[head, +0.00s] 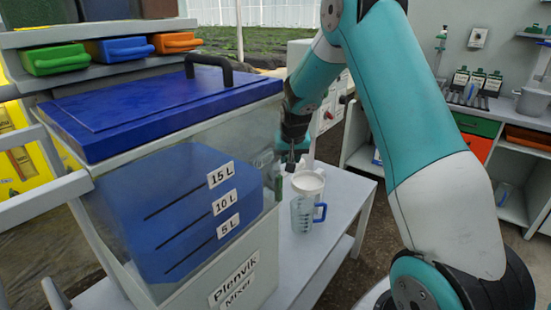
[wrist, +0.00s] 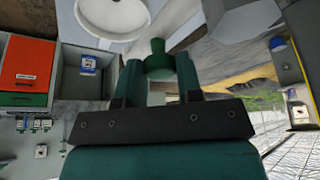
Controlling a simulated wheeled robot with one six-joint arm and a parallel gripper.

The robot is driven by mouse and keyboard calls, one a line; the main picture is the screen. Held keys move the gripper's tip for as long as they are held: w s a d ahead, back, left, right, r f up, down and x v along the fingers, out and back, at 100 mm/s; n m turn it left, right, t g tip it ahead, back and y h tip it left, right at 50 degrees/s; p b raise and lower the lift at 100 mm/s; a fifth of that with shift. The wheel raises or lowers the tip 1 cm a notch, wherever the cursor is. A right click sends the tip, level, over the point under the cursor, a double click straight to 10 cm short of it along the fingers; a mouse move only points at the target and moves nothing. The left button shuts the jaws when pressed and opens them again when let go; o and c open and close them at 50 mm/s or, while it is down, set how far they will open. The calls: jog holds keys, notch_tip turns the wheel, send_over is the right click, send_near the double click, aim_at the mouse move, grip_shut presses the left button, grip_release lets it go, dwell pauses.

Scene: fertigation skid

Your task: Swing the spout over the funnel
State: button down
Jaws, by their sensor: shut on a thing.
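My gripper (wrist: 159,70) is shut on a green piece with a narrow neck, which appears to be the spout (wrist: 157,58), in the wrist view. In the head view my gripper (head: 290,163) is beside the right side of the mixer tank (head: 240,262), and its grip is too small to make out. The white round funnel (head: 308,182) sits above a clear measuring jug (head: 302,212) with a blue handle, on a light bench. In the wrist view the funnel (wrist: 108,14) is at the upper left, apart from the green piece. I cannot tell whether the spout's outlet is over it.
The tank has a blue lid (head: 165,108) with a black handle (head: 208,66). The light bench (head: 342,192) has bare surface right of the jug. Shelving with green and orange drawers (head: 475,125) and bottles (head: 478,80) stands at the right. Coloured bins (head: 122,48) sit at upper left.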

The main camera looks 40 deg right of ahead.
jog(key=shift+s+d, duration=0.1)
jog(key=shift+s, duration=0.05)
jog(key=c, duration=0.8)
grip_release()
jog(key=shift+r, duration=0.3)
jog(key=v, duration=1.7)
jog(key=shift+f, duration=0.1)
